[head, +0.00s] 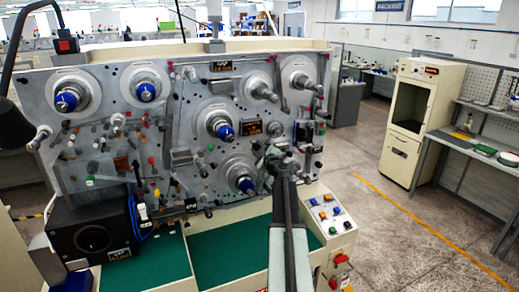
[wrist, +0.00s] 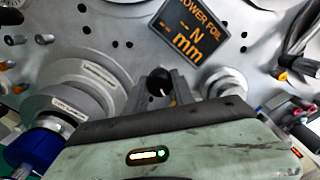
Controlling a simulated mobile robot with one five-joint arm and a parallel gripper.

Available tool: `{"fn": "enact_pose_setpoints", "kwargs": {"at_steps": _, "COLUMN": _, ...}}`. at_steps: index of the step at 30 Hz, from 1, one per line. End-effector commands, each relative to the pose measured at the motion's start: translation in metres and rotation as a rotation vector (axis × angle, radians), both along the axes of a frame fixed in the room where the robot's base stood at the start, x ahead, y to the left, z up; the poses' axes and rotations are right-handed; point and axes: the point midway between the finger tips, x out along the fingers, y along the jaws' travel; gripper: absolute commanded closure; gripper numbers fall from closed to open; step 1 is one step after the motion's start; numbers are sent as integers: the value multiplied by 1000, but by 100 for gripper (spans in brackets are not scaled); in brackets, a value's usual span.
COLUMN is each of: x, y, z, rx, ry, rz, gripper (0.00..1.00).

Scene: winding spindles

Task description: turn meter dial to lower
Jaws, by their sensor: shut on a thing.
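The meter dial (wrist: 159,80) shows in the wrist view as a small dark knob on the grey metal panel (wrist: 110,35), just below a tilted LOWER FOIL display (wrist: 190,30). My gripper (wrist: 161,92) is shut on it, with one finger at each side. Its pointer setting cannot be read. In the head view my gripper (head: 275,158) is at the lower right of the panel, and my arm and gripper hide the dial. The lower display (head: 251,128) shows above and left of my gripper.
Several blue-tipped spindles stick out of the panel; one (head: 241,178) is left of my gripper, and its blue end (wrist: 30,150) shows at the wrist view's lower left. A push-button box (head: 325,213) is below right. Open floor (head: 385,225) lies to the right.

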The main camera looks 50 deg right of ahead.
Motion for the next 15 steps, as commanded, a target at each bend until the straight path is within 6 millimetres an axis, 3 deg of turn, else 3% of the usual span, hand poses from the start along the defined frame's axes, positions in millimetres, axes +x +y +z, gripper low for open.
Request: {"fn": "enact_pose_setpoints", "kwargs": {"at_steps": 15, "x": -2, "y": -1, "z": -1, "rx": 101, "ry": -40, "rz": -3, "gripper": 100}}
